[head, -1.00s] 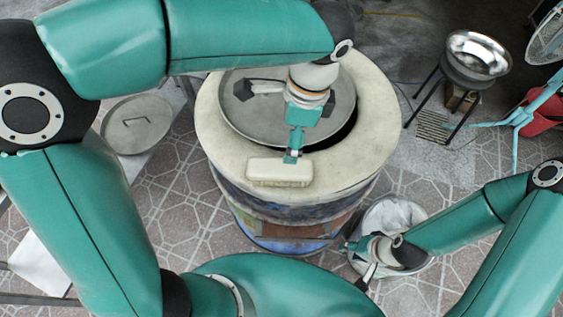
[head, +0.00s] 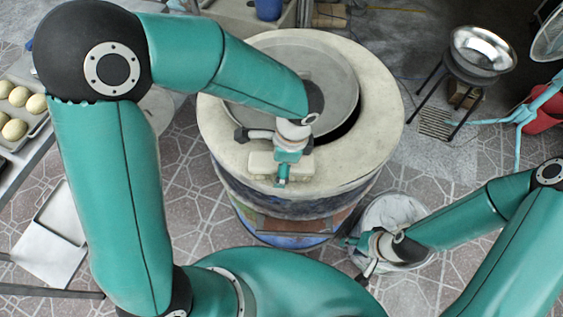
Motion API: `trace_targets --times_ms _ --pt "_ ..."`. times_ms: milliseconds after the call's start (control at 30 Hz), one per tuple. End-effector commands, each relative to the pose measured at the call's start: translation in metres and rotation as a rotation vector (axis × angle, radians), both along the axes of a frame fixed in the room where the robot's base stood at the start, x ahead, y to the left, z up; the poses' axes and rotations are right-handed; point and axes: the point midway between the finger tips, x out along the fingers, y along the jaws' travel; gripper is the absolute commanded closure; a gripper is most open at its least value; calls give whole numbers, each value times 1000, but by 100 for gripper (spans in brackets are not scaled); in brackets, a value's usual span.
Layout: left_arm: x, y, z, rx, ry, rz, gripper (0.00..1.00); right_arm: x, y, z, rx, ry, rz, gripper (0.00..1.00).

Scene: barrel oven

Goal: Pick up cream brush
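The cream brush (head: 262,164) is a pale block lying on the near part of the cream rim of the round oven (head: 222,135). My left gripper (head: 283,182) comes down over the brush and hides its middle. I cannot tell whether its fingers touch the brush, or whether they are open or shut. My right gripper (head: 357,259) is low at the right, by the white bucket (head: 395,212), away from the brush. Its fingers look spread and empty.
A round metal lid (head: 325,70) covers most of the oven top, with a dark gap at its right. A metal bowl on a stand (head: 482,50) is at the upper right. A tray with several dough balls (head: 15,128) is at the left edge.

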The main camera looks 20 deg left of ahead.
Motion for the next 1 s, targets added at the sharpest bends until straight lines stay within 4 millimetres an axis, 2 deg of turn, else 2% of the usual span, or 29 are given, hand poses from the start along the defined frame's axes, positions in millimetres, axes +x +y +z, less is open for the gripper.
trace_targets --times_ms 100,333,800,1000 --pt "-1 1 -9 0 1 -1 15 0 0 0 0 0 0 60" --pt "-1 1 -10 -1 0 0 15 0 0 0 0 0 0 60" --pt "0 1 -10 -1 -1 0 92 0 0 0 0 0 0 60" --pt "0 1 -9 -1 -1 0 93 0 0 0 0 0 0 60"
